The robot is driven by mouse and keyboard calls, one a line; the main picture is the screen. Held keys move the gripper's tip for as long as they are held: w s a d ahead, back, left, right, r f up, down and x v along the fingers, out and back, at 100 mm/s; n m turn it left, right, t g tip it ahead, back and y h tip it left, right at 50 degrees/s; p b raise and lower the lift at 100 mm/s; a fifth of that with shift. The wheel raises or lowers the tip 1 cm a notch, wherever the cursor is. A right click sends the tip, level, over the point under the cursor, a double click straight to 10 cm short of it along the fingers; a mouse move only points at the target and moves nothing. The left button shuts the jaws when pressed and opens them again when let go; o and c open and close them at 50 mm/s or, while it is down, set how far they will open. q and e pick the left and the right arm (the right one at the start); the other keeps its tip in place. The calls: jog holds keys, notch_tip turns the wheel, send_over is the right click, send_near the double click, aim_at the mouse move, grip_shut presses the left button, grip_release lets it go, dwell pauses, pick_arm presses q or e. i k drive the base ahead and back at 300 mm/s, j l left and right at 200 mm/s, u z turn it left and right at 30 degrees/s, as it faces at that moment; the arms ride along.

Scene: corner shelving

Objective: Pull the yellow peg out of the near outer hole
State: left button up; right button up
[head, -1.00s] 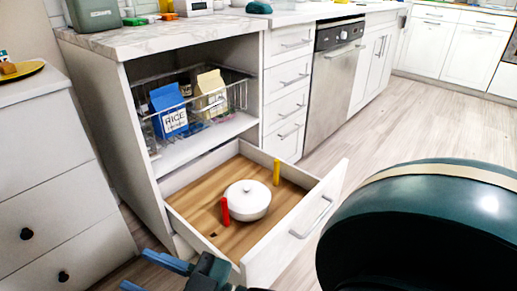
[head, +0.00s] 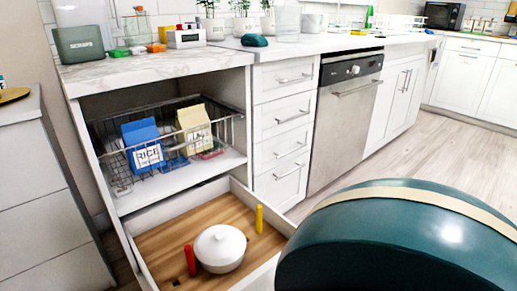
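The yellow peg (head: 259,219) stands upright in the wooden floor (head: 165,243) of the open drawer, right of a white lidded pot (head: 220,248). A red peg (head: 190,260) stands upright left of the pot, close to it. The hole under each peg is hidden. Neither of my grippers is in the head view. A large dark teal part of mine with a cream band fills the lower right and covers some of the drawer's front.
Above the drawer, a wire basket (head: 107,157) holds a blue rice carton (head: 143,146) and a tan carton (head: 194,128). The worktop (head: 110,73) overhangs it. Closed drawers (head: 281,127) and a dishwasher (head: 340,125) stand to the right. Floor (head: 427,153) is clear farther right.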

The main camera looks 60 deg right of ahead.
aim_at(258, 208)
jog(key=k+l+u, duration=0.1)
jog(key=l, duration=0.25)
jog(key=k+l+u, duration=0.2)
jog(key=k+l, duration=0.15)
jog(key=l, duration=0.3)
jog(key=k+l, duration=0.2)
jog(key=l, duration=0.15)
jog(key=k+l, duration=0.2)
jog(key=l, duration=0.2)
jog(key=k+l, duration=0.2)
jog(key=l, duration=0.15)
jog(key=k+l, duration=0.2)
jog(key=l, duration=0.15)
jog(key=k+l, duration=0.2)
jog(key=l, duration=0.15)
jog(key=i+j, duration=0.25)
jog(key=i, duration=0.2)
jog(key=i+j, duration=0.25)
jog(key=i, duration=0.25)
jog(key=u, duration=0.05)
